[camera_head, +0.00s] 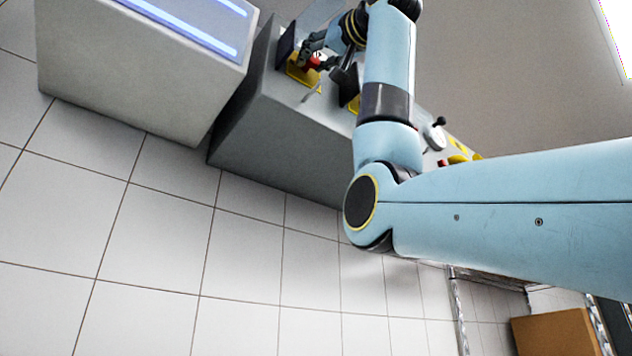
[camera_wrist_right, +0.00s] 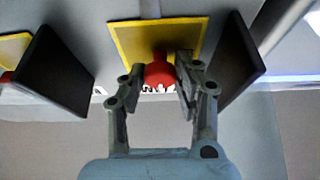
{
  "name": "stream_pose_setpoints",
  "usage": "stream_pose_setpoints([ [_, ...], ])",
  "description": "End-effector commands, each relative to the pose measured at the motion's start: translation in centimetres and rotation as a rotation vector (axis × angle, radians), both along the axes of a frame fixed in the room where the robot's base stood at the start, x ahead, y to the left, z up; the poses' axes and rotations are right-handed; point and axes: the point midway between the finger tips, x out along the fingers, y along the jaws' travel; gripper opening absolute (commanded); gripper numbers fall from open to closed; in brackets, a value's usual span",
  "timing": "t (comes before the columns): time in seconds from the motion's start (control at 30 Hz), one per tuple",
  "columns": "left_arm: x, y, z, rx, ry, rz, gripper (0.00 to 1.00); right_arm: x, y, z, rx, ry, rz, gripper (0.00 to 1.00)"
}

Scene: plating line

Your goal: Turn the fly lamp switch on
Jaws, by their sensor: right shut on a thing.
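A red knob (camera_wrist_right: 158,74) sits on a yellow-edged plate (camera_wrist_right: 124,40) between two dark panels in the right wrist view. My right gripper (camera_wrist_right: 160,76) has one finger on each side of the knob and is shut on it. In the head view, my right gripper (camera_head: 315,58) is at the far end of the grey console, with the red knob (camera_head: 314,62) and yellow plate (camera_head: 303,76) partly hidden by it. I cannot read a label on the switch. My left gripper is not in view.
The grey console (camera_head: 270,140) carries more controls, including a black-knobbed lever (camera_head: 438,122). A second yellow plate (camera_wrist_right: 14,44) lies beyond the left dark panel (camera_wrist_right: 52,75). A pale box with blue-lit tubes (camera_head: 190,32) stands left. A cardboard box (camera_head: 555,335) is lower right.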

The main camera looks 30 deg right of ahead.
Motion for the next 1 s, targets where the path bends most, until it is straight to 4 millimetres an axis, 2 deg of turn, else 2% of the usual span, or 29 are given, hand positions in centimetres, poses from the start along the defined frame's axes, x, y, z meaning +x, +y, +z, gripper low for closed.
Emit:
stream_pose_setpoints([
  [0.3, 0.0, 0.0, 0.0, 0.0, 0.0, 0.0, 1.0, 0.1, 0.0, -0.1, 0.002, 0.004, 0.001, 0.0],
  [0.33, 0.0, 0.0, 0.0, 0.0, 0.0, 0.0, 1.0, 0.1, 0.0, -0.1, 0.001, 0.004, 0.001, 0.32],
  [0.5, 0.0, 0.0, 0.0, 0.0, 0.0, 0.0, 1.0, 0.1, 0.0, -0.1, 0.001, 0.003, 0.001, 0.54],
  [0.8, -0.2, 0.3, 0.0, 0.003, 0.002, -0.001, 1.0, -0.2, -0.1, -0.1, 0.001, 0.0, -0.001, 0.55],
  [1.0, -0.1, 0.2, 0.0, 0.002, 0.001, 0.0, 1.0, -2.9, -0.4, -1.1, 0.002, -0.004, -0.002, 0.55],
])
